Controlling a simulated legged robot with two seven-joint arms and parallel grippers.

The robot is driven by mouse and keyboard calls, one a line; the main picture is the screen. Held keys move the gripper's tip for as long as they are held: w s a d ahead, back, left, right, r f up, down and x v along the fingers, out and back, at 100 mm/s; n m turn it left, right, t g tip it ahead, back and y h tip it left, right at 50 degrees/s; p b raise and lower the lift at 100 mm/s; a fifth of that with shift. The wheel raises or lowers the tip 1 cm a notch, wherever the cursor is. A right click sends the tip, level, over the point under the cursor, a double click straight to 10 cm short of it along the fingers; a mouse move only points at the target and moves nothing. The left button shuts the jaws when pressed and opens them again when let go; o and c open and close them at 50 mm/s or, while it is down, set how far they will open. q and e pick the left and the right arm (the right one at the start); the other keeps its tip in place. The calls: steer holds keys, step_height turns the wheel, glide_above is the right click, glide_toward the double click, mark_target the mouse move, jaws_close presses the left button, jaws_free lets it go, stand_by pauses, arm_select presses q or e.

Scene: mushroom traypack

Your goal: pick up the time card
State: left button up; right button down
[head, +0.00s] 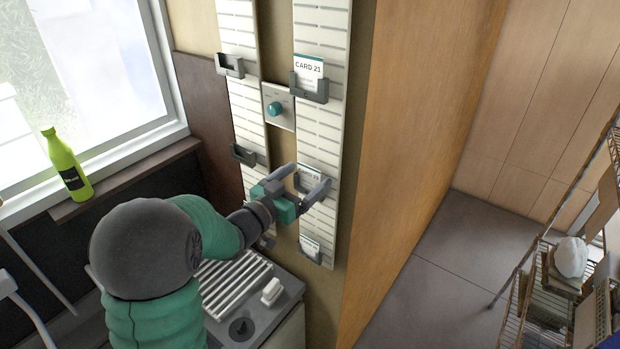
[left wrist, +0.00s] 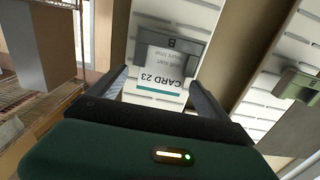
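A white time card printed "CARD 23" (left wrist: 160,72) stands in a dark holder on a pale slotted rack (head: 320,140). In the head view this card (head: 312,174) is partly hidden by my left gripper. My left gripper (head: 304,181) is open in front of it. In the left wrist view its fingers (left wrist: 160,84) stand on either side of the card, with visible space between each finger and the card's edges. I cannot tell how far the fingertips are from the card in depth. My right gripper is not in view.
"CARD 21" (head: 309,70) sits in a holder above, and another card (head: 309,246) sits below. A panel with a teal button (head: 274,108) lies between the two racks. A green bottle (head: 68,168) stands on the sill. A wire shelf (head: 520,290) stands right; the floor between is clear.

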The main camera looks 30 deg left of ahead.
arm_select(q)
steer(key=shift+a, duration=0.2)
steer(key=c, duration=1.3)
